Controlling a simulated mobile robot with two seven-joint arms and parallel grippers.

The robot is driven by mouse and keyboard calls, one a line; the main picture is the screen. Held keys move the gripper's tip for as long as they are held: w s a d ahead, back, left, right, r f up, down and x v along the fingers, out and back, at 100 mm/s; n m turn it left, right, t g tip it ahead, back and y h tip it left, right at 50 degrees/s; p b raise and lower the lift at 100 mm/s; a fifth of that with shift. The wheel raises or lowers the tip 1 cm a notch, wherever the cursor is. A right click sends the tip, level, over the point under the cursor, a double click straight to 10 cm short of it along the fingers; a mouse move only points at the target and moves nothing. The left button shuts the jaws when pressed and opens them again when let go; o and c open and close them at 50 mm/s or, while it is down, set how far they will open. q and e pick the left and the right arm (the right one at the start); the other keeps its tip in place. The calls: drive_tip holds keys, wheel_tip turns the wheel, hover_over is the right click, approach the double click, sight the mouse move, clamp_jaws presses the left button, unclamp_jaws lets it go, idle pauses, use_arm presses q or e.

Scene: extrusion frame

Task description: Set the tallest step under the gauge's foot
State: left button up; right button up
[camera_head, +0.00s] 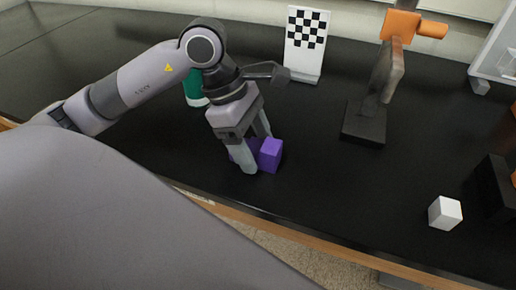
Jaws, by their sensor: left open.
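My left gripper (258,155) points down with its fingers spread at a purple block (270,155). The block sits on the black tabletop, and the fingers hide part of it. Purple shows on both sides of the near finger; whether the fingers touch it is unclear. A stand with a dark base (362,128), an upright arm and an orange head (400,25) stands at the back right; it may be the gauge, but its foot is not clear. A white cube (445,213) lies alone near the front right edge. My right gripper is not in view.
A checkerboard panel (305,45) stands at the back. A green and white object (194,88) is partly hidden behind my left arm. A dark block (496,188) is at the right edge. The tabletop between the purple block and the white cube is clear.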

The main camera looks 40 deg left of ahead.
sight(255, 146)
use_arm(q)
drive_tip(key=shift+d+f, duration=0.1)
drive_tip(key=shift+f, duration=0.15)
drive_tip(key=c, duration=1.2)
drive_tip(key=shift+w+r, duration=0.1)
drive_tip(key=shift+r, duration=0.05)
wheel_tip(255, 146, up, 20)
drive_tip(key=p, duration=0.1)
drive_tip(key=shift+p, duration=0.3)
